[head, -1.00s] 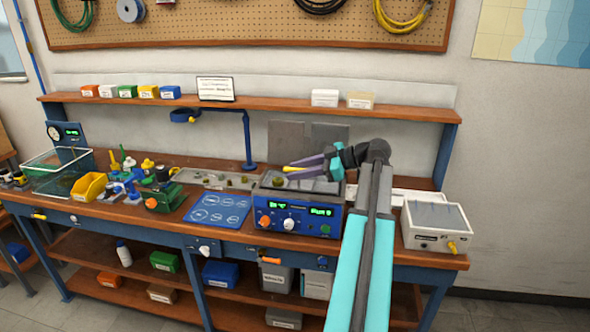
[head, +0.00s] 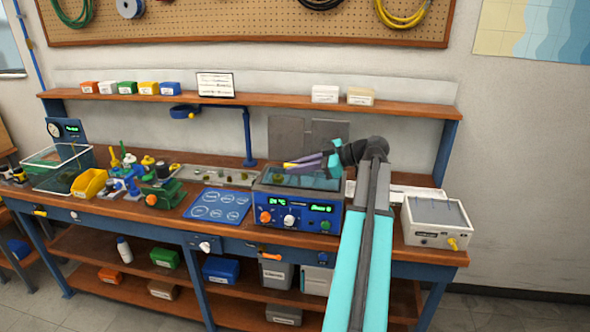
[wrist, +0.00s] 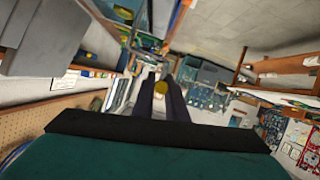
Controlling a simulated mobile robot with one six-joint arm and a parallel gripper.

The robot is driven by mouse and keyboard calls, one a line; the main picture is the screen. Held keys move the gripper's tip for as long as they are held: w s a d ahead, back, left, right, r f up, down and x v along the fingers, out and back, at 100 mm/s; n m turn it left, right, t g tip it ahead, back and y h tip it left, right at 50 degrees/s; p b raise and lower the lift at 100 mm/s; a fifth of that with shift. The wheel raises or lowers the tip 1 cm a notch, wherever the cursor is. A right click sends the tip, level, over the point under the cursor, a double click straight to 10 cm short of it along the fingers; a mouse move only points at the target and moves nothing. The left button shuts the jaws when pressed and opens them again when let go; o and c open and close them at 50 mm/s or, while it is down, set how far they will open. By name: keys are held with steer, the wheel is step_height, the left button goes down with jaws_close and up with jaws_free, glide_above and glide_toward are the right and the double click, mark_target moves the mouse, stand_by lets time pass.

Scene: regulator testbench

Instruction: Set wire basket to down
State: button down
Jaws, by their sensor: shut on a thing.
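The blue bath unit (head: 298,214) with knobs and lit green displays stands in the middle of the bench. Its top is open, with bluish liquid and a small greenish thing inside. My gripper (head: 290,164) is just above the bath's left part, reaching in from the right. It is shut on a small yellow grip (wrist: 161,87), which shows between the dark fingers in the wrist view. This looks like the handle of the wire basket. The basket's mesh is too small and too covered to make out, so its height in the bath cannot be told.
A blue mat with circles (head: 219,206) lies left of the bath, and a long tray (head: 215,175) behind it. A white box (head: 437,222) stands right. A shelf (head: 270,106) runs above. A wire crate (head: 60,168) stands far left.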

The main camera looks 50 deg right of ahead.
step_height(320, 180, down, 7)
steer(key=b, duration=0.6)
steer(key=shift+b, duration=0.35)
steer(key=shift+s+a, duration=0.15)
steer(key=c, duration=1.9)
jaws_free()
steer(key=shift+c, duration=0.2)
steer(key=shift+o, duration=0.9)
steer(key=shift+r, duration=0.1)
